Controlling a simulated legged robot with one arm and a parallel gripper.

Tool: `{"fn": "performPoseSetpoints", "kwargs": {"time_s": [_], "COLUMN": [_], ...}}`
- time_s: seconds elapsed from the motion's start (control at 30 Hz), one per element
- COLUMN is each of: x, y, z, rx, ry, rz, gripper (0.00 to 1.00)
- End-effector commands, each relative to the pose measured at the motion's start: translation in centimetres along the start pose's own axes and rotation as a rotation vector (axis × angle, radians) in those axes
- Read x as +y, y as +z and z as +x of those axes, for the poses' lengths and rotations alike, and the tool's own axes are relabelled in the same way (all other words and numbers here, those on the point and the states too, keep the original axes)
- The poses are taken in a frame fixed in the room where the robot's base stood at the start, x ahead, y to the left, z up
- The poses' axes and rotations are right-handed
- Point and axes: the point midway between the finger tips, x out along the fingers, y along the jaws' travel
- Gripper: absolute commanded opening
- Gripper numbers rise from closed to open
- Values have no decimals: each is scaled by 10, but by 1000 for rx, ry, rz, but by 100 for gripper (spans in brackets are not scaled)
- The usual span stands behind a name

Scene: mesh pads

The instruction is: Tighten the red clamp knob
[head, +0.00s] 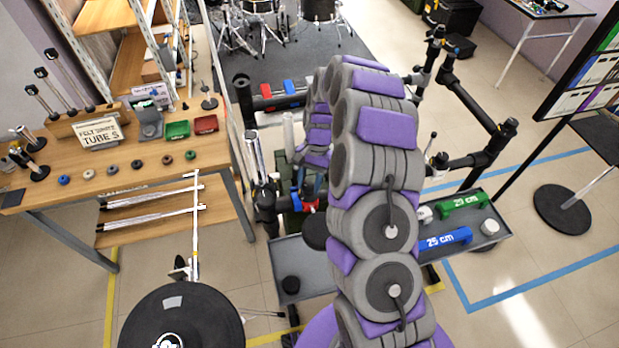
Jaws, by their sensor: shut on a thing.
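My gripper (309,187) is at the end of my purple and grey arm, which arches over and hangs down near the middle of the head view. It is small and partly hidden behind the arm. Below and around its fingertips is a red part (310,207), seemingly the red clamp knob, on a dark stand frame. The gripper appears shut on it. The knob's exact shape and turn are too small to tell. A blue part shows beside the fingers.
A grey tray (497,238) holds a green and a blue block marked 25 cm. A wooden table (215,160) with small parts stands left. Black rack bars (470,162) reach out right. A round black pad (180,318) is at the front left. Open floor lies right.

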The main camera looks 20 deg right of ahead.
Motion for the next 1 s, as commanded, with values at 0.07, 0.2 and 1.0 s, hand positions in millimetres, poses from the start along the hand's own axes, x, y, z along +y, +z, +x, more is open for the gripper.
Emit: {"fn": "performPoseSetpoints", "kwargs": {"time_s": [0.07,0.2,1.0], "x": [2,2,3], "y": [4,4,6], "z": [-2,-4,-1], "rx": [-9,-7,-4], "ry": [-18,-65,-317], "rz": [53,167,772], "gripper": [13,13,13]}}
